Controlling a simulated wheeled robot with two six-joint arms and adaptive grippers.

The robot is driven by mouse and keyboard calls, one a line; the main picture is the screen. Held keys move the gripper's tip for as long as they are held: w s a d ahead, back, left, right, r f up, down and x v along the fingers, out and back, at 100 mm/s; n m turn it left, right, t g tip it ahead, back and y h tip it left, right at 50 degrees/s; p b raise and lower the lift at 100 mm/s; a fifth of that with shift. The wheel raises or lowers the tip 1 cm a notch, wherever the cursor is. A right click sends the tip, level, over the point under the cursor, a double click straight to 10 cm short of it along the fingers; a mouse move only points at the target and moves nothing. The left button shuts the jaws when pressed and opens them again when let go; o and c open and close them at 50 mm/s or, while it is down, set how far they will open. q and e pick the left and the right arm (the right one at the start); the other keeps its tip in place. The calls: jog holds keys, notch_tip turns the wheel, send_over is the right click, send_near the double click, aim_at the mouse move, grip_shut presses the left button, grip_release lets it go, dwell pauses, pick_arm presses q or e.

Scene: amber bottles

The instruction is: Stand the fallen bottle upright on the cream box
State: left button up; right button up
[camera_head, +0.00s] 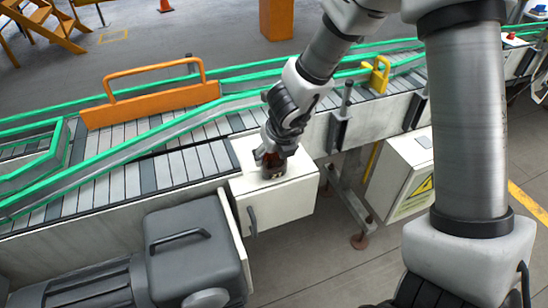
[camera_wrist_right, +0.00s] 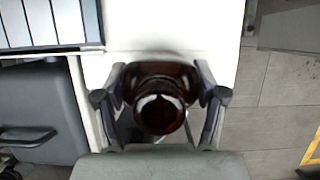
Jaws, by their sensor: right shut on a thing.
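The amber bottle (camera_head: 270,172) is at the top of the cream box (camera_head: 285,203), mostly hidden by my right gripper (camera_head: 271,160). In the right wrist view the dark brown bottle (camera_wrist_right: 160,113) lies between the two fingers of that gripper (camera_wrist_right: 160,97), with its round end facing the camera. It looks about upright. My right gripper is shut on it from above. I cannot tell whether its base touches the box top. The pale box top (camera_wrist_right: 195,32) shows around it. My left gripper is in neither view.
The slatted conveyor (camera_head: 160,170) with green rails runs behind the box, with an orange gate (camera_head: 150,102) on it. A grey motor housing (camera_head: 195,240) stands close at the left. A white cabinet (camera_head: 400,175) stands to the right. Floor is clear in front.

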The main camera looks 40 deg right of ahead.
jog(key=shift+d, duration=0.2)
jog(key=shift+c, duration=0.7)
jog(key=shift+a, duration=0.1)
jog(key=shift+s+a, duration=0.2)
jog(key=shift+a, duration=0.15)
jog(key=o, duration=1.3)
jog(key=shift+f, duration=0.1)
jog(key=o, duration=0.3)
jog(key=shift+w+d, duration=0.1)
jog(key=shift+d, duration=0.05)
jog(key=shift+d+f, duration=0.1)
